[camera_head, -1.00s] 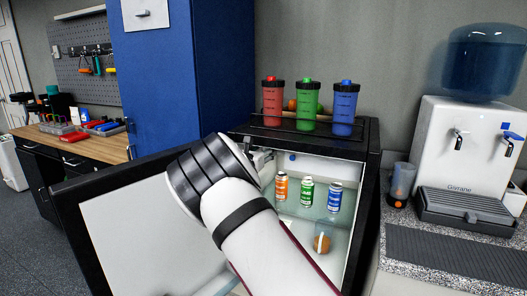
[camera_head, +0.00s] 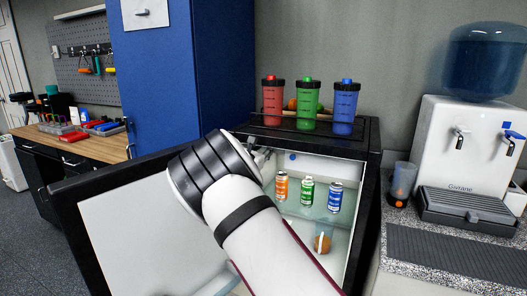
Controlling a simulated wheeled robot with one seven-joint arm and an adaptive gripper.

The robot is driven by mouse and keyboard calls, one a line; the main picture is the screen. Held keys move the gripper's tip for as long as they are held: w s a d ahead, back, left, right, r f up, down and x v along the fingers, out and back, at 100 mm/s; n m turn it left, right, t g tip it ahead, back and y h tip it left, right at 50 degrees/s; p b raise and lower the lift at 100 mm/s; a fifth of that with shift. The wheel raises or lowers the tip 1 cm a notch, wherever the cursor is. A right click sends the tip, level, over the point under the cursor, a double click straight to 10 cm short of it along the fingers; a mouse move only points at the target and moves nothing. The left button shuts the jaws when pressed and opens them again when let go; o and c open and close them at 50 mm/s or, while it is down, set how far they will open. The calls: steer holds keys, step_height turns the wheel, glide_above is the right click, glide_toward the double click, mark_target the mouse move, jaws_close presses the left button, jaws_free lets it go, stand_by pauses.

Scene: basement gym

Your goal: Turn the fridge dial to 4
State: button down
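The small black fridge (camera_head: 371,170) stands open, its door (camera_head: 125,215) swung out to the left with the white inner side showing. A small round blue thing (camera_head: 292,157) shows high on the inside back wall; it may be the dial, but no numbers can be read. My gripper (camera_head: 262,155) is at the upper left of the fridge opening, left of the blue thing. It is mostly hidden behind my white and black arm, so its fingers cannot be made out.
Red, green and blue shaker bottles (camera_head: 308,106) stand on the fridge top. A water dispenser (camera_head: 470,150) is at right, a blue cabinet (camera_head: 160,80) behind.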

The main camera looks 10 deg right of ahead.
steer(key=m+b, duration=0.2)
steer(key=m, duration=0.2)
steer(key=shift+f+m, duration=0.1)
steer(key=shift+m, duration=0.2)
steer(key=m+b, duration=0.3)
steer(key=shift+f+m+b, duration=0.15)
steer(key=shift+m+b, duration=0.25)
steer(key=m+b, duration=0.3)
steer(key=b, duration=0.3)
steer(key=shift+m, duration=0.3)
steer(key=m+b, duration=0.3)
steer(key=b, duration=0.4)
steer(key=shift+m+b, duration=0.4)
steer(key=shift+b, duration=0.1)
steer(key=c, duration=1.3)
jaws_free()
steer(key=shift+r, duration=0.2)
steer(key=shift+r, duration=0.2)
